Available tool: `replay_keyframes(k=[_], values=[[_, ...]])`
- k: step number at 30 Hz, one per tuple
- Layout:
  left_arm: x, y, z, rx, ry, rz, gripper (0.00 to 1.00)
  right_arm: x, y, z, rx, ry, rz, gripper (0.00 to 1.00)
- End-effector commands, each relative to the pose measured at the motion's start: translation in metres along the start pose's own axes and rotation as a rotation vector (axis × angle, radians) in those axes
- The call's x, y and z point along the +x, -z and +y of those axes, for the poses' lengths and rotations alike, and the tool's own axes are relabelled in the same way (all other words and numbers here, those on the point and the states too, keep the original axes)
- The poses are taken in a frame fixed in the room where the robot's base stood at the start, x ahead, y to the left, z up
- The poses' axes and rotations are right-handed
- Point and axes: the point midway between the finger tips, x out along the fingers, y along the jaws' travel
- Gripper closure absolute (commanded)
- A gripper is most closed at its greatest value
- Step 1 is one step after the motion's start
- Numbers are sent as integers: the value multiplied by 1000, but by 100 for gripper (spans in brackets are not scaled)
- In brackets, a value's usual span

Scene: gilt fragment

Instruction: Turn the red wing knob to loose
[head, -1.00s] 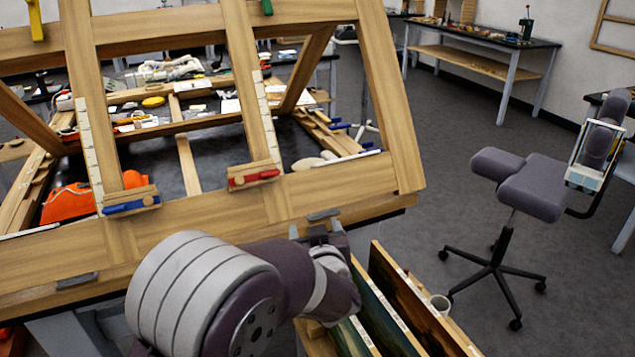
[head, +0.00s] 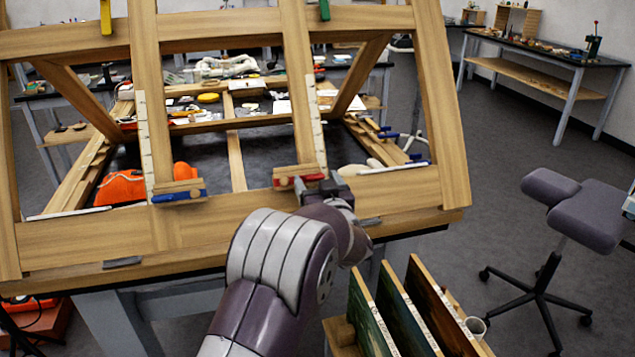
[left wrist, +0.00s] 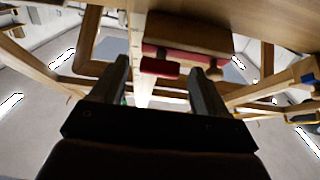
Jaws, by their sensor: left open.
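The red wing knob (head: 299,181) sits on a small wooden block on the front rail of the tilted wooden frame (head: 230,228), at the foot of the right upright. My left gripper (head: 328,187) is at the right end of the knob, partly overlapping it. In the left wrist view the red knob (left wrist: 160,67) shows between and beyond the two spread fingers of my left gripper (left wrist: 160,78). The fingers are open, and I see no contact with the knob. My right gripper is not in view.
A blue wing knob (head: 180,196) sits on the left upright. Yellow (head: 106,17) and green (head: 324,10) ones are on the top rail. Paintings (head: 410,310) stand in a rack at the lower right, near my arm. A stool (head: 570,210) stands on open floor to the right.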

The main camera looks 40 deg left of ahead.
Motion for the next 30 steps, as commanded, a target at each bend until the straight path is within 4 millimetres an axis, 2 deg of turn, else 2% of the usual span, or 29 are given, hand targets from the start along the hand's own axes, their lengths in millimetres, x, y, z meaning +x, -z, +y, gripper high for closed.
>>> replay_keyframes(k=[8,13,23,30], values=[[2,-1,0,0,-1,-1,26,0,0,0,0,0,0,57],[2,0,0,0,-1,-1,81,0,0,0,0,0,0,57],[2,0,1,-27,17,0,82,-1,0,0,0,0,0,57],[2,0,3,-141,88,-2,82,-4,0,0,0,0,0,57]])
